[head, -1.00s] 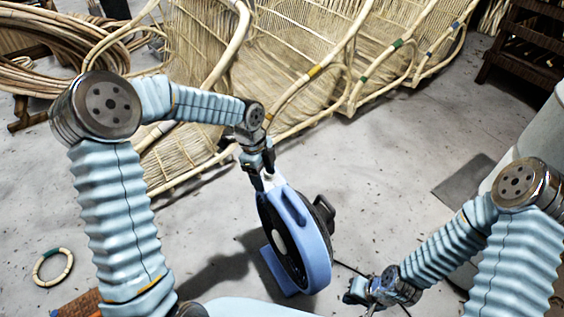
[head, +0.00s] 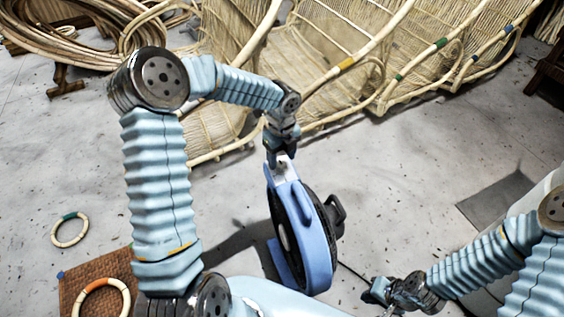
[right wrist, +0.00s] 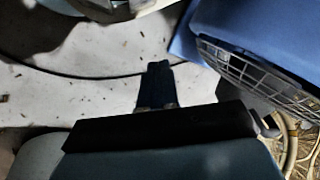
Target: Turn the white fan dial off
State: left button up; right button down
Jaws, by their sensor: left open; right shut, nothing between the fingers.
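A blue floor fan (head: 312,240) with a dark grille stands upright on the concrete floor, and part of its blue shell and grille shows in the right wrist view (right wrist: 235,55). A white part (head: 282,168) shows at its top; I cannot make out a dial setting. My left gripper (head: 279,157) is open, pointing down at the top of the fan by the white part; I cannot tell whether it touches. My right gripper (head: 372,291) is shut and empty, low to the right of the fan and apart from it. It also shows in the right wrist view (right wrist: 158,85).
A dark cable (right wrist: 70,75) runs on the floor from the fan. Woven rattan furniture (head: 330,60) stands behind. A ring (head: 70,230) and a brown woven mat (head: 75,285) with another ring lie at left. Floor between fan and furniture is clear.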

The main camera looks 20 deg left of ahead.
aim_at(281, 167)
pick_arm(q)
jog(key=shift+f, duration=1.3)
jog(key=c, duration=1)
jog(key=shift+c, duration=0.2)
